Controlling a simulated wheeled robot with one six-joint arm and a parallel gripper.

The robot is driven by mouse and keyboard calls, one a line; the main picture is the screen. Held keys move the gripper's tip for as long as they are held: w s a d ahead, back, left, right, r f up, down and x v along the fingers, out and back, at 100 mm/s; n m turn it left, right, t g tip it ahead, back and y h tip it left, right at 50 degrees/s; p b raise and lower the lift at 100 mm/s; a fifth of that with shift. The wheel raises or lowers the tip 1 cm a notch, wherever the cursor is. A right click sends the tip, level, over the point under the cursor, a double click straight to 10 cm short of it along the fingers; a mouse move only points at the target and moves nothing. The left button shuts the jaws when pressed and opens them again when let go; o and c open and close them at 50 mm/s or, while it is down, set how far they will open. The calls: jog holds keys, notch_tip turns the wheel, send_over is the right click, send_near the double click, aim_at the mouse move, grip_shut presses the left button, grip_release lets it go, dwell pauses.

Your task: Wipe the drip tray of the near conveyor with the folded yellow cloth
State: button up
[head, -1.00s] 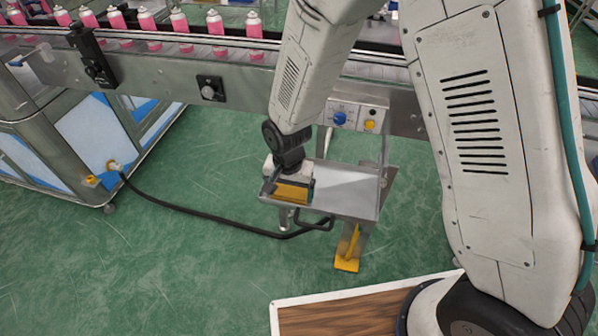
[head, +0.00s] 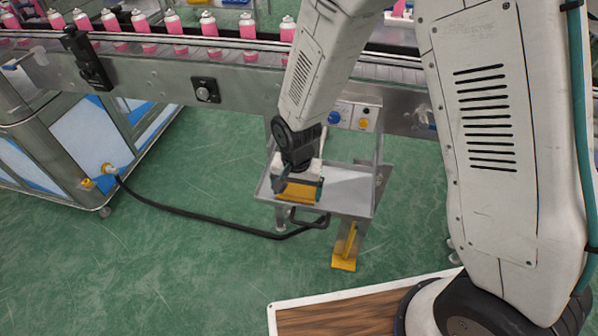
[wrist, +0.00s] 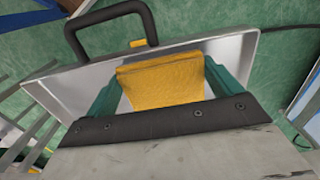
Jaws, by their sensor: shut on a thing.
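The folded yellow cloth (head: 298,191) is held between the two green fingers of my gripper (head: 300,190). In the wrist view the cloth (wrist: 162,80) fills the space between the fingers (wrist: 163,88). The drip tray (head: 352,193) is a shallow grey metal tray below the near conveyor (head: 235,88). The cloth is over the left part of the tray, low against it; I cannot tell whether it touches the floor of the tray. The right part of the tray is bare. In the wrist view the tray (wrist: 232,50) spreads around the cloth, with its black handle (wrist: 108,20) beyond.
A black hose (head: 200,218) runs over the green floor from the machine cabinet (head: 60,165) towards the tray. A yellow foot (head: 344,262) stands below the tray. A control box (head: 353,115) is above it. Pink cans (head: 175,32) line the conveyor.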

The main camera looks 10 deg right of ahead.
jog(key=shift+d+r, duration=0.15)
jog(key=shift+r, duration=3.35)
